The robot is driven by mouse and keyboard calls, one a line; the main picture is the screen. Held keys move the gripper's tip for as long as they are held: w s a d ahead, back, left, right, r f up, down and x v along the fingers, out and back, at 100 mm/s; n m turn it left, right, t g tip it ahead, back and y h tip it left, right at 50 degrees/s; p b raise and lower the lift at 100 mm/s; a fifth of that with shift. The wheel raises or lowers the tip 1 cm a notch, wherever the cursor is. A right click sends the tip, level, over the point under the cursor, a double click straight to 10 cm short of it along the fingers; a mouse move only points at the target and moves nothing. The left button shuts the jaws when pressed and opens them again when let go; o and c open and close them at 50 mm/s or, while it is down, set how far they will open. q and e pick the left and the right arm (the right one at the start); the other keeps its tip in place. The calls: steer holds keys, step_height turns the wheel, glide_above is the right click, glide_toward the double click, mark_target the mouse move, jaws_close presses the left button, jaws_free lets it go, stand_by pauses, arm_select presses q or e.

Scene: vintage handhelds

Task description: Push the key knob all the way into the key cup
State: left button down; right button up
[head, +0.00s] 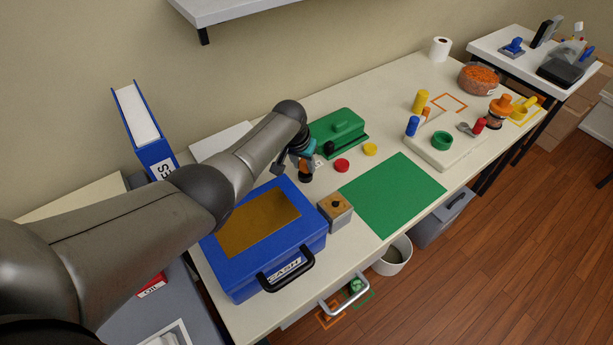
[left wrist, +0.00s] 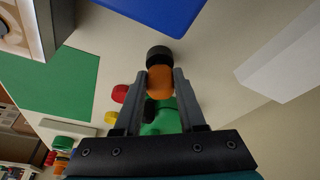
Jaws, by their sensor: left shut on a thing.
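My left gripper (head: 304,166) is shut on an orange knob with a black end (left wrist: 160,82), which I take for the key knob; the black end points away from the gripper. In the head view the knob (head: 305,178) hangs above the table, behind the blue cash box. A small grey block with a wooden top and a dark round spot (head: 336,202) stands in front and to the right, apart from the knob. It may hold the key cup, but I cannot tell. Part of it shows in the left wrist view (left wrist: 38,28). My right gripper is not in view.
The blue cash box (head: 312,232) stands beside the grey block. A green case (head: 345,128), a red disc (head: 342,165) and a yellow disc (head: 370,149) lie behind. A green mat (head: 395,195) lies bare to the right. Several coloured items stand farther right.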

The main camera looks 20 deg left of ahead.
mark_target(304, 164)
arm_select(q)
steer(key=shift+f+b, duration=0.35)
steer(key=shift+f, duration=0.05)
steer(key=shift+c, duration=2.1)
jaws_free()
steer(key=shift+c, duration=0.2)
steer(key=shift+c, duration=1.1)
step_height(304, 164, up, 7)
steer(key=p, duration=0.7)
